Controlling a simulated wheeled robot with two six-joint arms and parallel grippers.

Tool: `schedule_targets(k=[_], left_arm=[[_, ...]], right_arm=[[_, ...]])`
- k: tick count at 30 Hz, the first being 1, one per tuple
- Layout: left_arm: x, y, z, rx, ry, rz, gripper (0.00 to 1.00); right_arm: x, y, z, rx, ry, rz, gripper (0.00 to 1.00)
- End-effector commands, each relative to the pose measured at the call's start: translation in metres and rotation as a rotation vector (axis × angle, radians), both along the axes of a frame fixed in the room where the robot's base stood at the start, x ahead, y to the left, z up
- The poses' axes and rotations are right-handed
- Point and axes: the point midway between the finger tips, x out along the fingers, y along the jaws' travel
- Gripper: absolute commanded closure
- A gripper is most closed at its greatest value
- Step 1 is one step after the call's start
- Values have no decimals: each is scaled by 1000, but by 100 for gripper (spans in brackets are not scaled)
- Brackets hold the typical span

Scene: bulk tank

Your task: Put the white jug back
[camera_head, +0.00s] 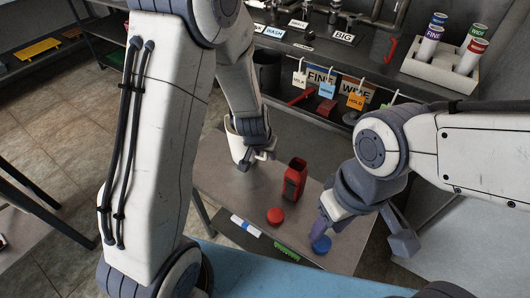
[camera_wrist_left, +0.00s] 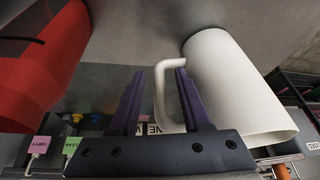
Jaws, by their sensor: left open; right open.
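The white jug (camera_wrist_left: 235,90) fills the right of the left wrist view, with its curved handle (camera_wrist_left: 160,95) towards my left gripper (camera_wrist_left: 160,80). The two fingers are open, one on each side of the handle; I cannot tell whether they touch it. In the head view my left gripper (camera_head: 263,155) is low over the grey table, left of a red container (camera_head: 294,180). My right gripper (camera_head: 322,226) is open, just above a blue round lid (camera_head: 321,244).
A white rack (camera_head: 440,72) holds labelled cylinders at the back right.

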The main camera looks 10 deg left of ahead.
Motion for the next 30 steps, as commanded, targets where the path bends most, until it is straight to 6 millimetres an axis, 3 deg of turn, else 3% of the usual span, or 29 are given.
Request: schedule_targets(k=[5, 18, 24, 26, 30], left_arm=[[-3, 0, 14, 0, -1, 0, 52], [-37, 2, 97, 0, 0, 0, 52], [-45, 2, 113, -1, 0, -1, 52], [-49, -3, 117, -8, 4, -16, 52], [-78, -48, 146, -67, 55, -137, 52]], right_arm=[[0, 0, 11, 0, 0, 0, 50], [0, 0, 73, 0, 0, 0, 50], [0, 0, 84, 0, 0, 0, 50], [0, 0, 85, 0, 0, 0, 50], [0, 0, 85, 0, 0, 0, 50]])
